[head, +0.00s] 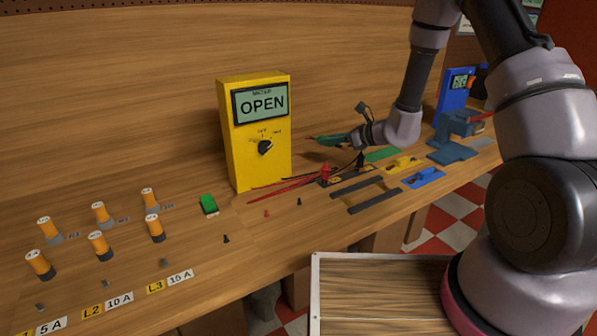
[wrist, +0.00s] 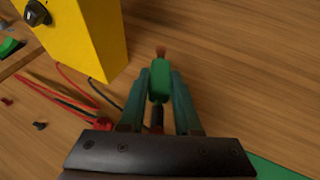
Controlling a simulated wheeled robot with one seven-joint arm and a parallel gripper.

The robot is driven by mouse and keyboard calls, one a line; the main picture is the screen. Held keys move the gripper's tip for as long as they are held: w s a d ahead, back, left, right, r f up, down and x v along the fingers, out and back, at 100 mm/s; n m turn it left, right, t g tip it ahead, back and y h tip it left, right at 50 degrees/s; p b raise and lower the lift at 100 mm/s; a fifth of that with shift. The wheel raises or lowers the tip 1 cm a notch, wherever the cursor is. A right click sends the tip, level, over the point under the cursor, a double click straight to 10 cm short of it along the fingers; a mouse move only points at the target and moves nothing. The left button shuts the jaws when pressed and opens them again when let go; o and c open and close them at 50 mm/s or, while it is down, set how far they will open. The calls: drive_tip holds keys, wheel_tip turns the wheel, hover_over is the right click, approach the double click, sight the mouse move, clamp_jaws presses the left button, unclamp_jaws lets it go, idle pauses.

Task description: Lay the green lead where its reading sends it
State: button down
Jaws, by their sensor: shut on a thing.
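My gripper (head: 328,139) is shut on a green lead; in the wrist view its fingers (wrist: 159,90) close on both sides of the green body (wrist: 160,78). A coppery tip (wrist: 160,52) sticks out beyond the fingers and a dark part runs back toward the palm. The lead is held above the wooden bench, to the right of the yellow meter. In the head view the lead is hard to tell from the greenish fingers. The meter (head: 236,150) stands upright and its screen (head: 262,103) reads OPEN.
Red and black meter leads (head: 292,188) lie on the bench. A green mat (head: 382,155), dark strips (head: 357,187), a yellow piece (head: 403,165) and a blue piece (head: 424,178) lie to the right. Several orange cylinders (head: 99,243) stand at left. A blue stand (head: 453,150) is far right.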

wheel_tip(320, 180, down, 9)
drive_tip(key=shift+d+r, duration=0.1)
idle(0.3)
drive_tip(key=c, duration=0.6)
unclamp_jaws()
